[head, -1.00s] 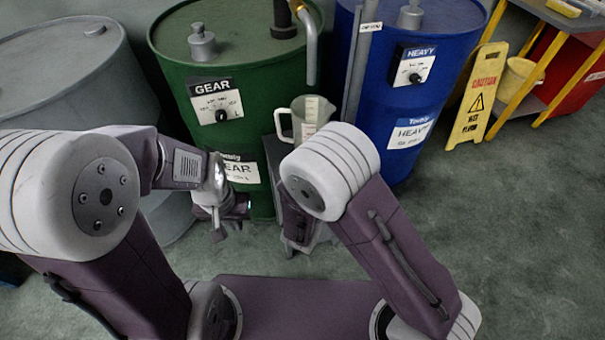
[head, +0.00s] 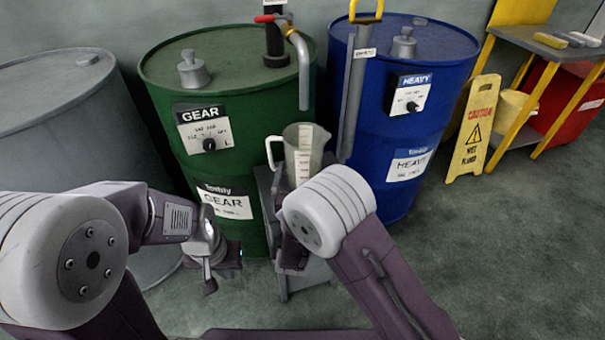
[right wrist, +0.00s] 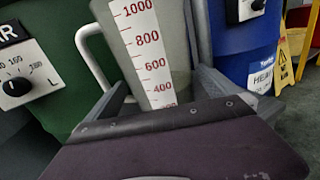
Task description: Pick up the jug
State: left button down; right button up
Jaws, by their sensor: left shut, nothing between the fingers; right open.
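The jug (head: 303,150) is a clear, upright measuring jug with a handle on its left and a red-numbered scale. It stands on a small grey stand (head: 265,185) in front of the green and blue drums. In the right wrist view the jug (right wrist: 150,45) is close ahead, its base hidden by my gripper body. My right gripper (right wrist: 165,88) is open, low and near the jug; I cannot tell whether it touches it. In the head view my right arm hides it mostly. My left gripper (head: 212,275) is shut and empty, left of the stand.
The green GEAR drum (head: 240,125) with a tap spout (head: 301,70) is behind the jug. The blue HEAVY drum (head: 390,170) is right of it, a grey drum (head: 60,130) far left. A yellow caution sign (head: 474,130) and a workbench (head: 555,50) stand right. The floor at right is clear.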

jog(key=shift+w+d+f, duration=0.1)
jog(key=shift+w+f, duration=0.1)
jog(key=shift+w, duration=0.65)
jog(key=shift+w+r, duration=0.15)
jog(key=shift+w, duration=0.1)
jog(key=c, duration=1.8)
pick_arm(q)
jog(key=shift+f, duration=0.35)
pick_arm(e)
jog(key=shift+o, duration=0.2)
jog(key=shift+r, duration=0.1)
